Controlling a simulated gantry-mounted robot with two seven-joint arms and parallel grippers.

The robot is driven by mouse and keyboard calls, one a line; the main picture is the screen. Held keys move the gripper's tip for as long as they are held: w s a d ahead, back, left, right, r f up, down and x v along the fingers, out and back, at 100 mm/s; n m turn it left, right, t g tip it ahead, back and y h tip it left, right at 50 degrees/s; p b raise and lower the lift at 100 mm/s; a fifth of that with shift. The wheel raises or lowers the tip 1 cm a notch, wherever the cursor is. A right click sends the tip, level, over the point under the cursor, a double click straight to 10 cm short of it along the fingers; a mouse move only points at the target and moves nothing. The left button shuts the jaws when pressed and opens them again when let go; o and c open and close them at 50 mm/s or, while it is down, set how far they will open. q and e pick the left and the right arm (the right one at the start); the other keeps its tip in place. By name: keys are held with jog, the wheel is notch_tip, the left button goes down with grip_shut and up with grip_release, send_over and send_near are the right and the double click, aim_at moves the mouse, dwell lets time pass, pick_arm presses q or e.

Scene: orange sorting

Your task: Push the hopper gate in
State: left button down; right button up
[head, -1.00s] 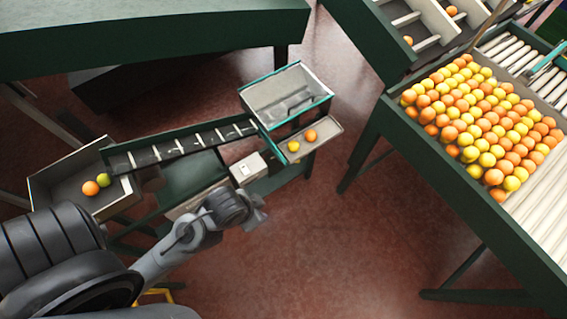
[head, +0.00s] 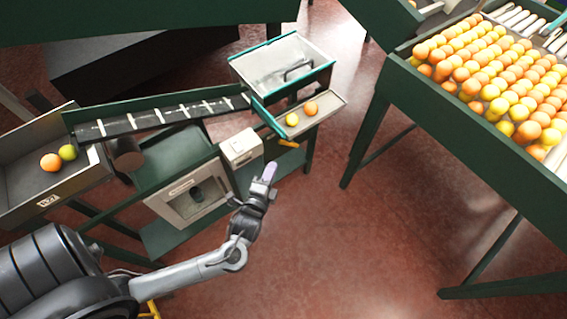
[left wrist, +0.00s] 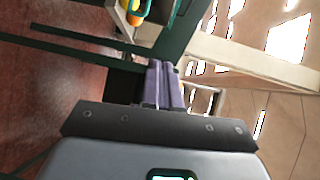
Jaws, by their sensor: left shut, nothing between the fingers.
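A yellow-orange piece (head: 289,144), perhaps the gate's handle, sticks out at the plate's near end. My left gripper (head: 270,172) is shut and empty, just below and left of that piece, apparently apart from it. In the left wrist view its purple-grey fingers (left wrist: 166,85) lie together. My right gripper is not in view.
One yellow and one orange fruit (head: 310,108) lie in the tray. A white box (head: 240,147) stands close left of my gripper. A sloped belt (head: 160,116) leads left to a bin (head: 25,150) with two fruits. Open floor (head: 310,220) lies to the right.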

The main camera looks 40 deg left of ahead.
pick_arm(q)
notch_tip(320, 180, down, 6)
jog(key=w+b, duration=0.2)
jog(key=b, duration=0.3)
jog(key=a+r+b+x, duration=0.1)
jog(key=b+x, duration=0.1)
jog(key=x, duration=1.1)
jog(key=shift+s+a+f+m+t+b, duration=0.2)
jog(key=shift+a+f+m+t+b, duration=0.15)
jog(key=shift+a+t, duration=0.1)
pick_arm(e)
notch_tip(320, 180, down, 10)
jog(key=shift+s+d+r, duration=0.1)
